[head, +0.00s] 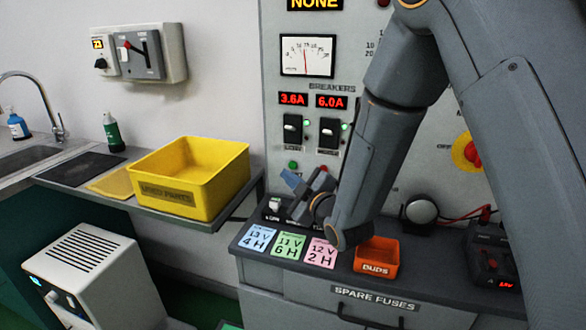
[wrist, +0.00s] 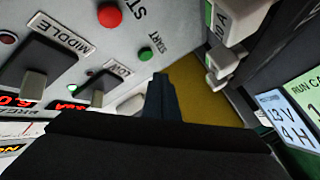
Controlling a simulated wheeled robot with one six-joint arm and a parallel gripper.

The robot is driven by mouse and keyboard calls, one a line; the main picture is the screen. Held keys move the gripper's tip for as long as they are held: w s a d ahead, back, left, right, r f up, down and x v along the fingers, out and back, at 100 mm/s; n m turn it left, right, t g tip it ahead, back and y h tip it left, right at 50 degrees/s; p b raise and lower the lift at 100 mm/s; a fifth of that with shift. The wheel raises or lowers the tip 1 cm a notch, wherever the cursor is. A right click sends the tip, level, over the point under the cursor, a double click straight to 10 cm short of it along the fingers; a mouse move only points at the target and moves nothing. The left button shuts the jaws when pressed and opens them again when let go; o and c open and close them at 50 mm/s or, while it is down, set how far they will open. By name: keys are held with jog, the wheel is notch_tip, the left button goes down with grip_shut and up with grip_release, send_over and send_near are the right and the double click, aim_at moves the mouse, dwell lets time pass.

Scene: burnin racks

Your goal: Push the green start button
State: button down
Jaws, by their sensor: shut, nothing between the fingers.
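The green start button (head: 292,165) is on the grey panel, below the left breaker switch. It also shows in the wrist view (wrist: 146,53), with the word START beside it. My gripper (head: 291,179) is shut and empty, its fingertips just below the button in the head view. In the wrist view the dark fingers (wrist: 161,97) reach up near the button. Whether they touch it I cannot tell, but a small gap shows. A red stop button (wrist: 109,15) sits beside the green one.
Breaker switches (head: 292,128) are above the button. Below are fuse holders, coloured cards (head: 289,245) and an orange DUDS bin (head: 377,257) on the shelf. A yellow bin (head: 190,178) stands on the counter to the left.

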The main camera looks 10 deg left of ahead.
jog(key=shift+w+d, duration=0.1)
jog(key=shift+w, duration=0.85)
jog(key=shift+w+b, duration=0.15)
jog(key=shift+b, duration=0.2)
dwell(1.1)
jog(key=shift+w, duration=0.3)
jog(key=shift+w+d+b, duration=0.1)
jog(key=shift+w+b, duration=0.2)
jog(key=shift+w, duration=0.1)
dwell(0.6)
jog(key=shift+s, duration=0.15)
dwell(0.3)
jog(key=shift+s, duration=0.7)
jog(key=shift+s, duration=0.1)
jog(key=shift+s+a+p, duration=0.15)
jog(key=shift+s+p, duration=0.05)
jog(key=shift+s, duration=1)
jog(key=shift+s+a+p, duration=0.15)
jog(key=shift+s+p, duration=0.05)
jog(key=shift+s, duration=1)
